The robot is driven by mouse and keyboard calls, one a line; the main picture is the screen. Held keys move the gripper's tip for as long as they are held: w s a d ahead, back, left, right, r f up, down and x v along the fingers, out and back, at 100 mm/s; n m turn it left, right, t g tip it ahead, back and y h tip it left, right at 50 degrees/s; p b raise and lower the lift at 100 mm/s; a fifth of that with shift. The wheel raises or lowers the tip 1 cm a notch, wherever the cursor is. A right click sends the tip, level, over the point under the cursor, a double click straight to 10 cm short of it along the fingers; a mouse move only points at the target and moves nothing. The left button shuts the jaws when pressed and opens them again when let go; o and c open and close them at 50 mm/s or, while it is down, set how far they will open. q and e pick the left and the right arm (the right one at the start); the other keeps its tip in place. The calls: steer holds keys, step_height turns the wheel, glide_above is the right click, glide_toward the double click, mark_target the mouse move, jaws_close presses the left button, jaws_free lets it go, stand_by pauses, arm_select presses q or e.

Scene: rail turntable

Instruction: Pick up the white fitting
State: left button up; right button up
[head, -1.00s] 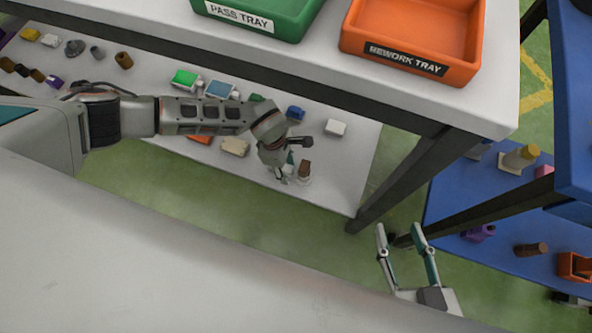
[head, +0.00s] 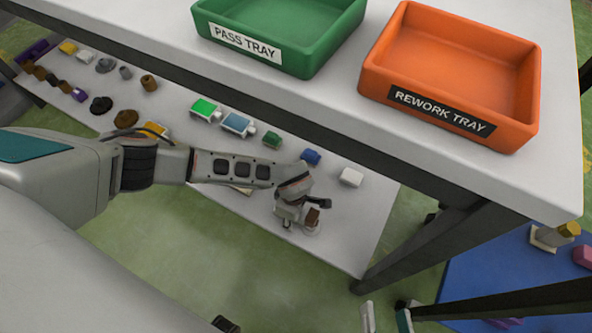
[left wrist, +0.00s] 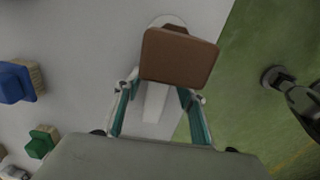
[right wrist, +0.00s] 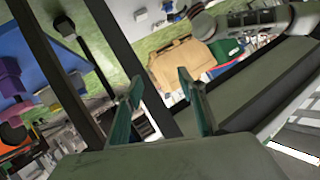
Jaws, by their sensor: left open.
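The white fitting (left wrist: 154,100) appears as a pale stem with a round base, partly hidden under a brown block (left wrist: 180,57) in the left wrist view. In the head view its pale base (head: 312,231) shows beside my left gripper (head: 296,222), below the brown top (head: 313,215), on the lower shelf. My left gripper (left wrist: 160,90) is open, with its fingers on either side of the white stem; I cannot tell whether they touch it. My right gripper (head: 386,312) is open and empty, low in the head view; its fingers also show in the right wrist view (right wrist: 160,82).
The lower shelf (head: 345,235) holds several small parts, including a white block (head: 351,177) and a blue one (head: 311,156). Above it, the tabletop carries a green pass tray (head: 285,60) and an orange rework tray (head: 450,115). A blue shelf (head: 480,280) stands at right.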

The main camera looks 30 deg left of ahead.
arm_select(q)
steer(key=shift+w+r, duration=0.15)
jaws_close()
steer(key=shift+r, duration=0.1)
